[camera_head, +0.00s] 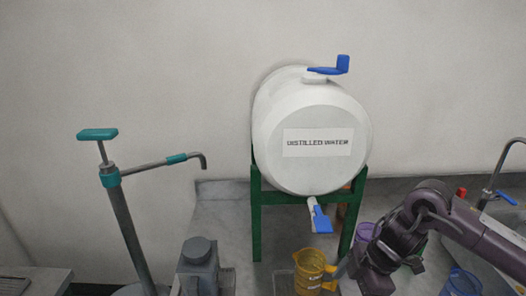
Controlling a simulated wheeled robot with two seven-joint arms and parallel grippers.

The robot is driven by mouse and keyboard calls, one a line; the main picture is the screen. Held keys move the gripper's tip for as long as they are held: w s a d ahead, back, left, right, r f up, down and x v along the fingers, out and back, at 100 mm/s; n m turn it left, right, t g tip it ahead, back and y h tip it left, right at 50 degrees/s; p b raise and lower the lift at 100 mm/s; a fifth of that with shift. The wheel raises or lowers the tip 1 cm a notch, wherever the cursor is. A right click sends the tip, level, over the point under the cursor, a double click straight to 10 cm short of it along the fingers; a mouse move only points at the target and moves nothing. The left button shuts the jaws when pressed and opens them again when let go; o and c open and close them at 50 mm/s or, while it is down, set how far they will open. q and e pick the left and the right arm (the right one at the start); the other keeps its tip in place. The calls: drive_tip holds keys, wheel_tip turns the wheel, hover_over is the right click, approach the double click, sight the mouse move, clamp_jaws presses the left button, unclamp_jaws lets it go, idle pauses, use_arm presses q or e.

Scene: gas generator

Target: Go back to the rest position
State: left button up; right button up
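My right arm comes in from the right, bent at a dark joint, and reaches down to the bottom of the view. My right gripper (347,272) is beside the handle of a yellow jug (309,273). The jug stands below the blue tap (320,218) of a white barrel labelled "Distilled water" (312,135). The gripper's fingers are small and partly hidden, so I cannot tell whether they are shut on the handle. My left gripper is not in view.
The barrel rests on a green stand (256,215). A grey pump with a teal handle (98,134) stands at left, near a grey capped object (198,258). A purple container (365,231), a blue container (462,283) and a faucet (497,170) are at right.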

drive_tip(key=a+m+t+y, duration=0.2)
drive_tip(key=a+t+y, duration=0.35)
drive_tip(key=a, duration=1.55)
drive_tip(key=s+d+f+m+g+h, duration=0.1)
drive_tip(key=s+d+f+m+h, duration=0.5)
drive_tip(key=d, duration=0.5)
drive_tip(key=s+d+f+m+g+h, duration=0.1)
drive_tip(key=s+d+m+h, duration=0.3)
drive_tip(key=s+d+m, duration=0.6)
wheel_tip(320, 180, down, 30)
drive_tip(key=d+f+n+g, duration=0.1)
drive_tip(key=n, duration=0.1)
drive_tip(key=s+d+f, duration=0.1)
drive_tip(key=s+f, duration=0.7)
drive_tip(key=s, duration=0.2)
drive_tip(key=s+d+f+g, duration=0.1)
drive_tip(key=s+d+f, duration=0.1)
drive_tip(key=s+f, duration=0.7)
drive_tip(key=shift+s+d+f, duration=0.25)
drive_tip(key=shift+s+f, duration=0.05)
drive_tip(key=shift+s, duration=0.3)
